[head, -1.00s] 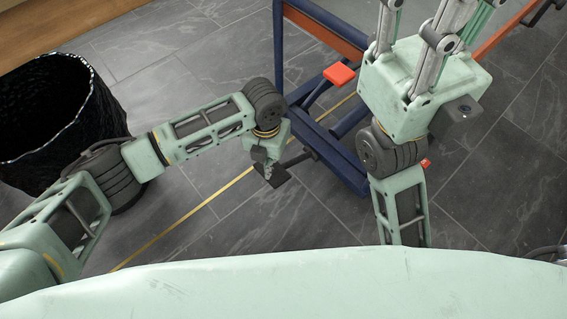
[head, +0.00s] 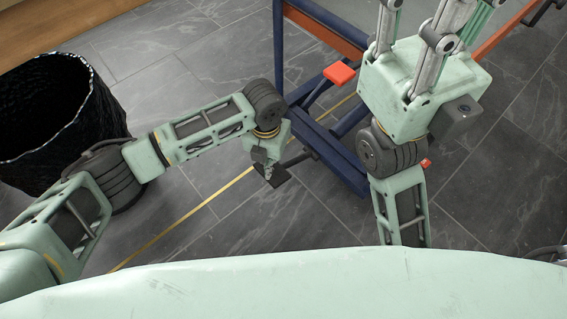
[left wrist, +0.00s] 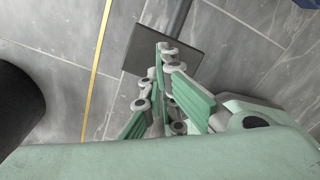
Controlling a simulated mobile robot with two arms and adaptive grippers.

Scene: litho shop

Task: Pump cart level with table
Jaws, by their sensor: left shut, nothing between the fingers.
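The pump cart's dark blue frame (head: 342,165) stands on the floor at the centre top of the head view. A black foot plate (head: 277,179) sticks out from it on a dark bar. A red pad (head: 339,72) sits higher on the frame. My left gripper (head: 266,168) is shut and empty, right at the black plate. In the left wrist view its closed fingertips (left wrist: 165,50) overlap the plate (left wrist: 140,55); I cannot tell whether they touch. My right gripper (head: 422,30) is at the upper right over the cart; its fingertips are cut off by the picture's edge. I see no table to compare heights.
A black bin (head: 50,125) stands on the left, close to my left arm. A yellow line (head: 180,226) runs across the grey tiled floor. Orange rails (head: 325,30) belong to the structure at the top. The floor between bin and cart is clear.

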